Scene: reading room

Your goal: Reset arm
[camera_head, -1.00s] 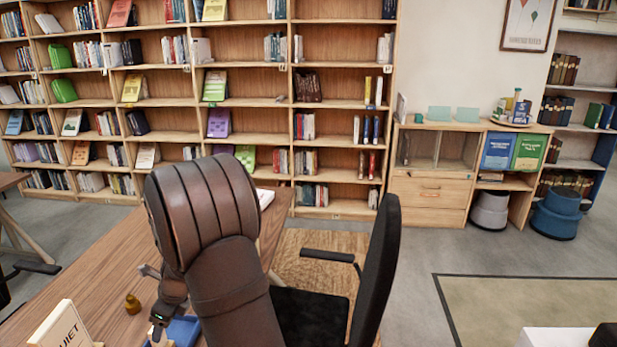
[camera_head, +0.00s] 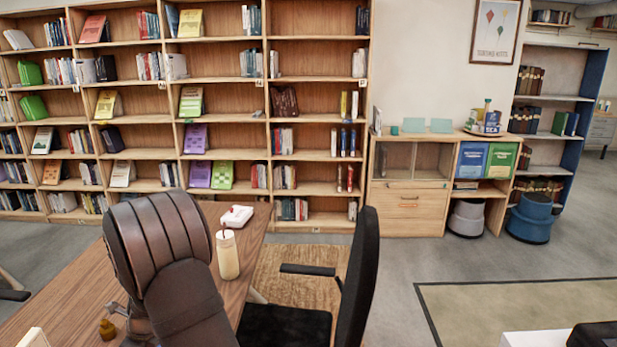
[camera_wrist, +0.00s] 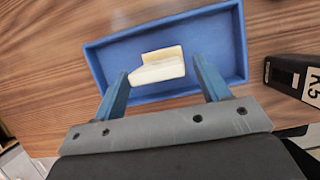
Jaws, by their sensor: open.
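My gripper (camera_wrist: 160,67) is open in the wrist view, with its two blue fingers spread above a blue tray (camera_wrist: 100,60). A cream and white block (camera_wrist: 158,66) shows between and beyond the fingertips and appears to lie in the tray. A gap shows on each side of it, so it is not gripped. The gripper's fingers and the tray cannot be made out there.
A cream bottle (camera_head: 228,255) and a white and red object (camera_head: 236,216) stand on the desk beside my arm. A small brass object (camera_head: 107,329) is at lower left. A black chair (camera_head: 357,275) stands right of the desk. A black box (camera_wrist: 292,78) lies beside the tray.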

